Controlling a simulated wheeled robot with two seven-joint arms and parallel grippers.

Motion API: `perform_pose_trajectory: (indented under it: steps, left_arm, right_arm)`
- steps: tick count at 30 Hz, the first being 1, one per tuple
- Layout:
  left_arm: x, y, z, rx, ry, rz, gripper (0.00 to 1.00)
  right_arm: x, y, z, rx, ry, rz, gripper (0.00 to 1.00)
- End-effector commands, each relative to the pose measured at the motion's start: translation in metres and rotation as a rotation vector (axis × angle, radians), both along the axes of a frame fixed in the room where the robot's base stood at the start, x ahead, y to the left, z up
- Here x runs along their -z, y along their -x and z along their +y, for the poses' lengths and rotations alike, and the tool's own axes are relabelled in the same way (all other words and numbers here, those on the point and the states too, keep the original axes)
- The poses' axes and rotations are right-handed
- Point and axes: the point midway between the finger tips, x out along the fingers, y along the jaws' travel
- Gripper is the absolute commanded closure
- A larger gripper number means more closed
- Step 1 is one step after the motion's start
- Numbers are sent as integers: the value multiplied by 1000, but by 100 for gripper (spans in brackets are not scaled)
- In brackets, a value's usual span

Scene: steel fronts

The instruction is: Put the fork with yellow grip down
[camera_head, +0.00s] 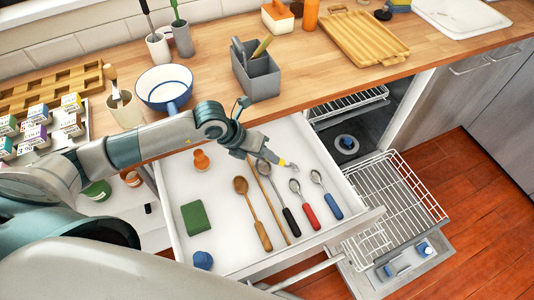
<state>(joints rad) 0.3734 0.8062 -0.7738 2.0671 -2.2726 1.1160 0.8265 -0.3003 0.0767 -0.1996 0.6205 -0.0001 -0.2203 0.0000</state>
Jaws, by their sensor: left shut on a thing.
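The fork with yellow grip (283,162) is in my left gripper (270,156), over the open drawer (180,187). The gripper is shut on it, and the short yellow part and the metal end stick out to the right. The fork is close above the upper ends of the utensils in the drawer. I cannot tell whether it touches them or the drawer floor. My right gripper is not in view.
In the drawer lie a wooden spoon (252,212), a black-handled utensil (291,222), a red-handled spoon (308,212), a blue-handled spoon (332,206) and a green block (196,218). The dishwasher rack (392,200) is pulled out at right. A grey caddy (262,80) stands on the counter.

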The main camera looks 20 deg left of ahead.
Motion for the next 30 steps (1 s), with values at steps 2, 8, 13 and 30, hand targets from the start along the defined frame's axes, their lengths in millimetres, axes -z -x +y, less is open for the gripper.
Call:
perform_pose_trajectory:
  steps: [2, 8, 13, 30]
  left_arm:
    - [0, 0, 0, 0, 0, -1, 100]
    - [3, 0, 0, 0, 0, -1, 100]
    - [2, 0, 0, 0, 0, -1, 62]
    - [-13, 4, 8, 0, -1, -4, 62]
  right_arm:
    - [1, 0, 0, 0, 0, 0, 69]
    - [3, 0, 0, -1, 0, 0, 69]
    - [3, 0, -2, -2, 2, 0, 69]
    - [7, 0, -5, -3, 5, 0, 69]
